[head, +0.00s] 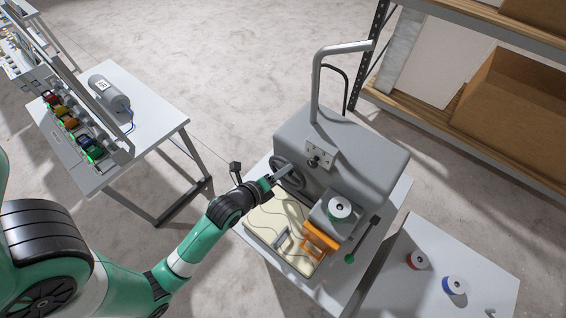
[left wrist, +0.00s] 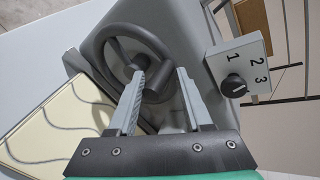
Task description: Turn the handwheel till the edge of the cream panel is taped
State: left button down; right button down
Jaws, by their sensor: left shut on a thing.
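The dark handwheel (head: 300,184) is on the side of the grey machine (head: 360,150); it also shows in the left wrist view (left wrist: 130,32). My left gripper (head: 284,175) is at the wheel. In the left wrist view its two fingers (left wrist: 162,84) are shut on part of the handwheel, though the contact itself is partly hidden. The cream panel (head: 262,222), with wavy grey lines, lies flat on the machine's table below my gripper; its corner shows in the left wrist view (left wrist: 58,125). My right gripper is in neither view.
A dial (left wrist: 234,86) marked 1, 2, 3 is close right of my fingers. Shelving stands behind.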

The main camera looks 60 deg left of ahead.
aim_at(298, 180)
pick_arm(q)
jog(key=shift+d+f, duration=0.4)
jog(key=shift+w, duration=0.1)
jog(key=shift+w+d+f, duration=0.2)
jog(key=shift+d, duration=0.2)
jog(key=shift+w+d+f, duration=0.15)
jog(key=shift+d, duration=0.25)
jog(key=shift+w+d+f+b, duration=0.15)
jog(key=shift+d+f+b, duration=0.2)
jog(key=shift+f+b, duration=0.1)
jog(key=shift+w+d+f, duration=0.1)
jog(key=shift+w+d, duration=0.05)
jog(key=shift+d, duration=0.15)
